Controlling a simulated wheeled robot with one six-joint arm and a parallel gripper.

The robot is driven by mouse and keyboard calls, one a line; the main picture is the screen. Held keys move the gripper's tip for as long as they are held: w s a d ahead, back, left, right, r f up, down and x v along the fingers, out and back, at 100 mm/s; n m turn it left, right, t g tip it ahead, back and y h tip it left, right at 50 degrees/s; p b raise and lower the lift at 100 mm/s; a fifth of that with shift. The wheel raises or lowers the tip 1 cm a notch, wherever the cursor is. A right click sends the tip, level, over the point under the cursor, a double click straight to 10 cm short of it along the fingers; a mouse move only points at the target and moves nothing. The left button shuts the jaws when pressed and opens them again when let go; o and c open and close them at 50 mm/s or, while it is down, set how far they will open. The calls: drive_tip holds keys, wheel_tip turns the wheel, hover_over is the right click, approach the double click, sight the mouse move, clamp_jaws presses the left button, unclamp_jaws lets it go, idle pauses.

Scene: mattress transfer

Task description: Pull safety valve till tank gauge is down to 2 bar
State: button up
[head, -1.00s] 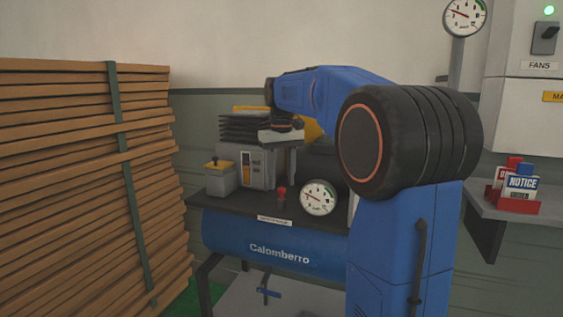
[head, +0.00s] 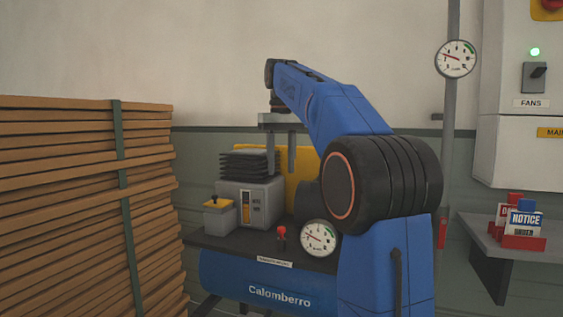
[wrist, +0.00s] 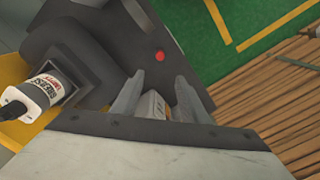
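The safety valve is a small red knob (head: 282,231) on a dark stem on the black top of the blue tank (head: 250,278). It also shows as a red dot in the wrist view (wrist: 160,56), beyond my fingertips. The tank gauge (head: 319,238) is a white dial just right of the valve; its needle points to the left, and the number is too small to read surely. My gripper (head: 281,172) is above and behind the valve, fingers pointing down, apart from it. Its two fingers also show spread in the wrist view (wrist: 157,85), with nothing held.
The grey compressor unit (head: 262,204) stands left of the valve, beside a small yellow-topped box (head: 219,217). Stacked wooden planks (head: 70,210) fill the left. A second gauge (head: 456,59) is on a pipe at right.

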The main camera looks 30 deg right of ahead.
drive_tip(key=shift+r, duration=0.4)
drive_tip(key=s+a+f+t, duration=0.1)
drive_tip(key=s+a+f, duration=0.4)
drive_tip(key=s+f, duration=0.5)
drive_tip(key=s+a+f+n+t, duration=0.1)
drive_tip(key=s+a+f, duration=0.4)
drive_tip(key=s+f, duration=0.5)
drive_tip(key=s+a+f+t, duration=0.2)
drive_tip(key=s+a+f, duration=0.2)
drive_tip(key=s+f, duration=0.6)
wheel_tip(320, 180, down, 7)
drive_tip(key=shift+s+a+r+t, duration=0.1)
drive_tip(key=shift+s+a+t, duration=0.05)
drive_tip(key=shift+a+t, duration=0.25)
